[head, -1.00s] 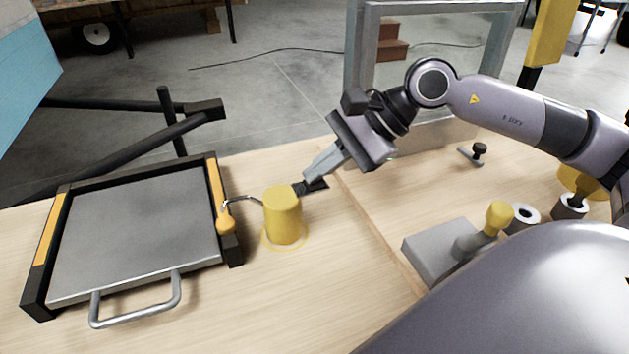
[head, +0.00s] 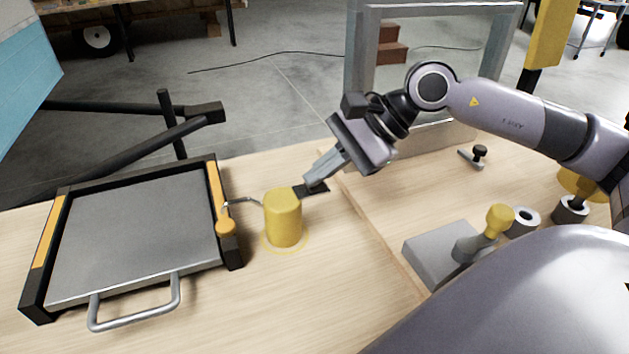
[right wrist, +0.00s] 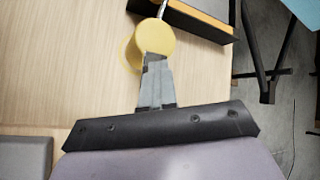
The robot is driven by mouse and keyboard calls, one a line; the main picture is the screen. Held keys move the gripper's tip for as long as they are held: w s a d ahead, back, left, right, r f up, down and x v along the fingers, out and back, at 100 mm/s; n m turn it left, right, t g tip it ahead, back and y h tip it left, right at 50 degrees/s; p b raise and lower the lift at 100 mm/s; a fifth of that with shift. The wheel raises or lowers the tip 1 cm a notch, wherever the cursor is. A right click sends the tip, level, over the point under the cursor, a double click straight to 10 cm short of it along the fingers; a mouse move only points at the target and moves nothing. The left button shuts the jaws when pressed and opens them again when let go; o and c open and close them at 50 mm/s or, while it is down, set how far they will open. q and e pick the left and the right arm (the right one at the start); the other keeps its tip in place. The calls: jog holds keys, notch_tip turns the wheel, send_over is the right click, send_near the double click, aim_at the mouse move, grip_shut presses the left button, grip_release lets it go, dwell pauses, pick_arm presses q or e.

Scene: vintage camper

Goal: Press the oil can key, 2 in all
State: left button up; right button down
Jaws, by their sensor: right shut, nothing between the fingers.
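The yellow oil can (head: 284,220) stands upright on the wooden bench, with its thin spout (head: 243,201) pointing left. My left gripper is not in view.
A griddle-like grey plate (head: 140,235) with a black and orange frame stands left of the can. A grey block (head: 440,252) with a yellow-knobbed lever (head: 499,218) stands at right. Bare bench lies in front of the can.

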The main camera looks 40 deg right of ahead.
aim_at(321, 187)
jog(key=shift+r+p, duration=0.35)
jog(key=shift+r, duration=0.45)
jog(key=shift+r, duration=0.15)
jog(key=shift+r+p, duration=1.65)
jog(key=shift+r, duration=0.8)
jog(key=shift+f, duration=0.1)
